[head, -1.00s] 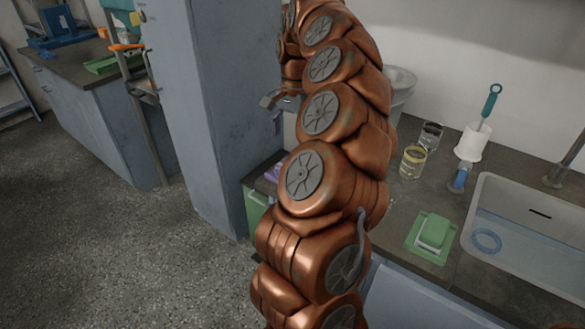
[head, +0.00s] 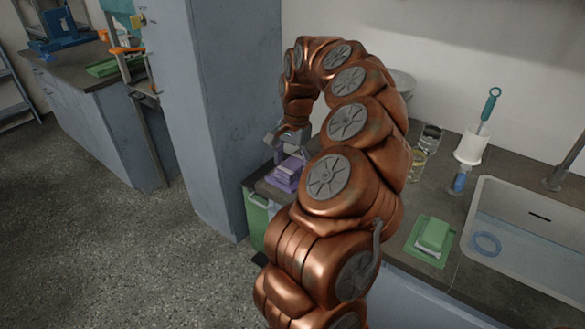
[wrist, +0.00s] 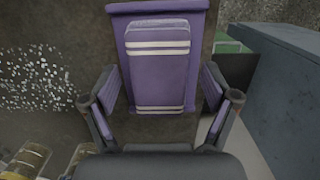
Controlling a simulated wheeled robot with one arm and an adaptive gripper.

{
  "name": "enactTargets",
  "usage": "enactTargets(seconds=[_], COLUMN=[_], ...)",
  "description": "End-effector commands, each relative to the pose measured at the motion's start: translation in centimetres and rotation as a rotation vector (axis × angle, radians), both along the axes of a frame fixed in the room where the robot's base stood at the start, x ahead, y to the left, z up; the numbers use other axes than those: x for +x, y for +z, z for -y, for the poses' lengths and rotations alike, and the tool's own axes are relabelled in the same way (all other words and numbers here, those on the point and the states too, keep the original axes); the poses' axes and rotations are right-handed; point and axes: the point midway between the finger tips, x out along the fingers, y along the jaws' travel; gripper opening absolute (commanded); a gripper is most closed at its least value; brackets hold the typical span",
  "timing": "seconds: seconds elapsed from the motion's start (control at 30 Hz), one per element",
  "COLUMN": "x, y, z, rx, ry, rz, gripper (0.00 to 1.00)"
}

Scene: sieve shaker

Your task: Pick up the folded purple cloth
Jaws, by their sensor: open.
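The folded purple cloth (wrist: 157,65) has pale stripes across both ends. In the wrist view it lies on a flat purple mat (wrist: 195,30), ahead of and between my open fingers. My gripper (wrist: 161,105) is open and empty, its purple-lined fingers apart on either side. In the head view the purple cloth (head: 291,167) sits near the left end of the counter, and my gripper (head: 287,140) hangs just above and beside it. My arm hides part of the counter. I cannot tell the exact gap between fingertips and cloth.
A tall grey cabinet (head: 235,110) stands close to the left of the cloth. A green bin (head: 256,215) is below the counter's end.

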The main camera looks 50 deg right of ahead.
Motion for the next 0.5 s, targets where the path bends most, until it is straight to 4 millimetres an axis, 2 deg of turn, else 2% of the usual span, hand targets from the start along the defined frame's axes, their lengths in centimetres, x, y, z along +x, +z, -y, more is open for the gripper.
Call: enactTargets(seconds=[0.13, 0.5], x=[-0.01, -0.01], y=[0.02, 0.03], z=[-0.01, -0.05], rx=[0.0, 0.001], ry=[0.0, 0.001], rz=[-0.001, -0.001], gripper=[0.84, 0.46])
